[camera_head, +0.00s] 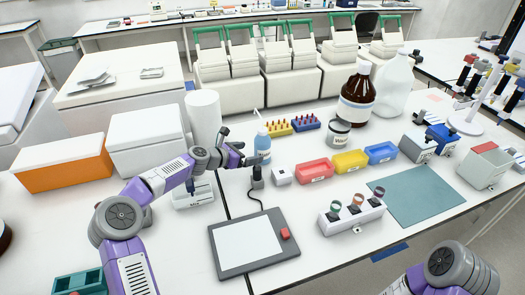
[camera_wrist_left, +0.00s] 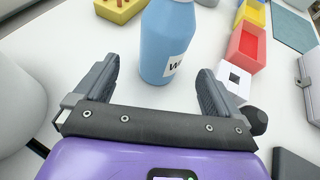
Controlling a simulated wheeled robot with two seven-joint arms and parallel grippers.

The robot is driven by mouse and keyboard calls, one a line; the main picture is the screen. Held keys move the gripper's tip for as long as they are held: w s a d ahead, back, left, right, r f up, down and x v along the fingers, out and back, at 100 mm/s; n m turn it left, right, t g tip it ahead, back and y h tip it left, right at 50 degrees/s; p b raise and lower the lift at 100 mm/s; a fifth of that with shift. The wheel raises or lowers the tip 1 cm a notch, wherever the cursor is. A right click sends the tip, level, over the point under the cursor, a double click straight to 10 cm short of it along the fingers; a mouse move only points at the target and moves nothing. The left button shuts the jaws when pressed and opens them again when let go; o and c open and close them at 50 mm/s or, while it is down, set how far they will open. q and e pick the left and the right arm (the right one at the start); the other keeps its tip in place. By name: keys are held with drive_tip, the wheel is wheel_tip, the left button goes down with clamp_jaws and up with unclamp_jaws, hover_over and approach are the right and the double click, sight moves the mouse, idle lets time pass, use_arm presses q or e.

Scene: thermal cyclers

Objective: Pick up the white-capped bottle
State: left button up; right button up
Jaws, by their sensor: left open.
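A small blue bottle (camera_head: 262,143) with a white cap stands upright on the white bench. In the left wrist view the blue bottle (camera_wrist_left: 168,42) stands just ahead of the fingertips, roughly centred between them, with part of a label showing and its top cut off by the frame. My left gripper (camera_head: 243,152) is open and empty, at bench height on the bottle's left side. Its two dark fingers also show in the left wrist view (camera_wrist_left: 158,78), spread wider than the bottle. My right gripper is out of view; only part of my right arm shows at bottom right.
Yellow (camera_head: 278,126) and blue tube racks stand behind the bottle. A white block with a dark hole (camera_head: 282,177) and a dark upright device (camera_head: 257,181) stand close in front. A white cylinder (camera_head: 204,115) is behind my left wrist. Red, yellow and blue trays lie right.

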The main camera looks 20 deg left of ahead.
sight(256, 152)
use_arm(q)
drive_tip(key=b+x, duration=0.1)
drive_tip(key=x, duration=0.5)
drive_tip(key=shift+d, duration=0.2)
drive_tip(key=c, duration=0.8)
